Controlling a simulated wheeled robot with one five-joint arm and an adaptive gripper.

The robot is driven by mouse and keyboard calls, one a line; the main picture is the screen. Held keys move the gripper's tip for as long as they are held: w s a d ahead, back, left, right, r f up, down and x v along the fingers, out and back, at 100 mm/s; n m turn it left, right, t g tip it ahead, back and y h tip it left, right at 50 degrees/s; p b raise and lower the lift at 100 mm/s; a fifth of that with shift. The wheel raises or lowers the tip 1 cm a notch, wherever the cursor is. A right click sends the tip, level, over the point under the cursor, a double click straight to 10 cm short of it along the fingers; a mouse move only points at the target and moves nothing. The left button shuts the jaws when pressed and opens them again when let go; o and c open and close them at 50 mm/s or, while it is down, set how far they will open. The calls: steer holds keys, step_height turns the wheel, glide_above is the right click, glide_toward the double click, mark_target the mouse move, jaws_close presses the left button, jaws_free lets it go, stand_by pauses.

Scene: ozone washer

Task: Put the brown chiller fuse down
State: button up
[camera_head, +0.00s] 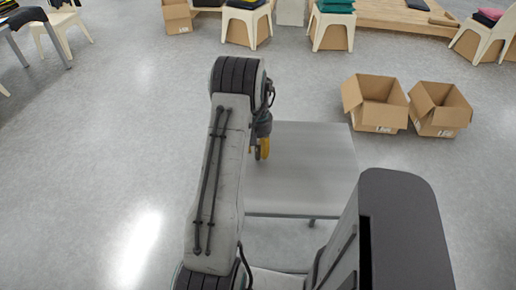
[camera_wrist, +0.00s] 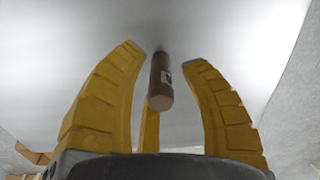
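The brown chiller fuse (camera_wrist: 161,85) is a small dark cylinder with a pale label, seen in the wrist view between my fingers. It appears to be on the light grey tabletop, though its exact contact is hard to see. My gripper (camera_wrist: 164,58) has yellow fingers spread apart, with gaps between the fuse and the left and right fingers. The third finger is partly hidden behind the fuse's near end. In the head view my gripper (camera_head: 262,150) is low over the left part of the grey table (camera_head: 315,165); the fuse is hidden there.
Two open cardboard boxes (camera_head: 375,120) (camera_head: 438,122) stand on the floor right of the table. Cream stools (camera_head: 247,26) (camera_head: 332,28) and a wooden platform (camera_head: 395,15) are at the back.

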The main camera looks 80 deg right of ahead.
step_height(320, 180, up, 9)
steer(key=shift+d+r, duration=0.1)
steer(key=shift+r+b, duration=0.65)
steer(key=shift+r, duration=0.85)
steer(key=shift+w+r, duration=0.25)
steer(key=shift+w, duration=0.15)
steer(key=w+a+r+n+h, duration=0.1)
steer(key=w+a+r+n, duration=0.15)
steer(key=w+a, duration=0.35)
steer(key=w+a+r+n, duration=0.1)
steer(key=w+a+r, duration=0.25)
steer(key=w, duration=0.45)
steer(key=w+a+r+n+t, duration=0.1)
steer(key=w+a+r+n, duration=0.15)
steer(key=a, duration=0.45)
steer(key=w+a+r+n, duration=0.1)
steer(key=w+a, duration=0.3)
steer(key=a, duration=0.4)
steer(key=s+a+f+n+t, duration=0.1)
steer(key=s+a+n, duration=0.2)
steer(key=a, duration=0.9)
steer(key=s+a+f+n+t, duration=0.1)
steer(key=s+a+n, duration=0.2)
steer(key=a, duration=0.9)
steer(key=shift+s+f+n+t+y, duration=0.35)
steer(key=shift+f+n+t+y, duration=0.05)
steer(key=shift+n, duration=0.3)
